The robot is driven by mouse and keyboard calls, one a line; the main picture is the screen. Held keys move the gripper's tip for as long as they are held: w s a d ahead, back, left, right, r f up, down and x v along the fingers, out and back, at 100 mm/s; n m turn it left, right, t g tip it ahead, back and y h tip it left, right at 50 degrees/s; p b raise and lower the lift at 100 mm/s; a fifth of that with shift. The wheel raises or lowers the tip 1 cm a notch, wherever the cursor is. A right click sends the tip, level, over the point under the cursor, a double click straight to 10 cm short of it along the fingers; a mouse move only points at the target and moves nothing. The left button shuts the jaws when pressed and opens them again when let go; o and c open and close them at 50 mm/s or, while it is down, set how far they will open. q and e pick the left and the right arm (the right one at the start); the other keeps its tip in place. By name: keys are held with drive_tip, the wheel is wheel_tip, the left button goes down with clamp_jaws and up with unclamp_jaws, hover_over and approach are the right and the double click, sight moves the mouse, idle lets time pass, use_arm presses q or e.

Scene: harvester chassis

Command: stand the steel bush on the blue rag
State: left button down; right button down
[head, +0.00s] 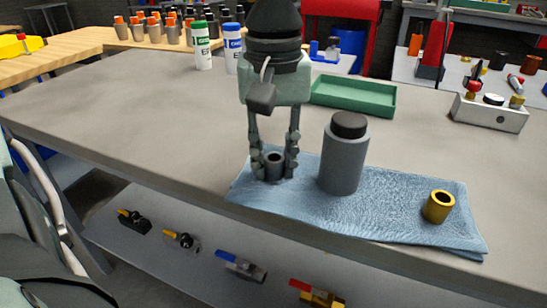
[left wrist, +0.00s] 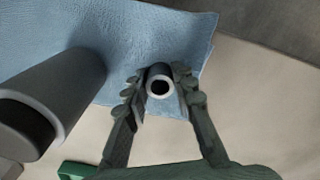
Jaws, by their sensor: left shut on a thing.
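The steel bush (head: 274,165) is a short dark grey hollow cylinder, upright at the left end of the blue rag (head: 400,208). My left gripper (head: 274,172) points down with its fingers on either side of the bush, shut on it. In the left wrist view the bush (left wrist: 159,84) shows its ring-shaped top between the fingertips (left wrist: 160,90), with the blue rag (left wrist: 150,30) behind it. The bush's foot looks at or very near the cloth; I cannot tell whether it touches. My right gripper is not in view.
A grey bottle with a black cap (head: 343,160) stands on the rag just right of the gripper. A brass bush (head: 438,207) stands near the rag's right end. A green tray (head: 352,96) lies behind. The grey bench (head: 130,110) is clear to the left.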

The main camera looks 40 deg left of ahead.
sight(274, 157)
use_arm(q)
drive_tip(key=shift+s+f, duration=0.3)
drive_tip(key=shift+f, duration=0.2)
drive_tip(key=c, duration=1.6)
unclamp_jaws()
drive_tip(key=o, duration=0.3)
drive_tip(key=shift+w+f, duration=0.1)
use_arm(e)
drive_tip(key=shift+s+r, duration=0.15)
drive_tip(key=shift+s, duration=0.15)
use_arm(q)
drive_tip(key=shift+w, duration=0.1)
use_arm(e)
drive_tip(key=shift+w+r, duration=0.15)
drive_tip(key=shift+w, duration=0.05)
use_arm(q)
drive_tip(key=shift+r, duration=0.4)
drive_tip(key=shift+r+p, duration=0.7)
drive_tip(key=shift+p, duration=0.15)
wheel_tip(274, 157, up, 12)
drive_tip(key=shift+w+f, duration=0.1)
drive_tip(key=shift+f, duration=0.1)
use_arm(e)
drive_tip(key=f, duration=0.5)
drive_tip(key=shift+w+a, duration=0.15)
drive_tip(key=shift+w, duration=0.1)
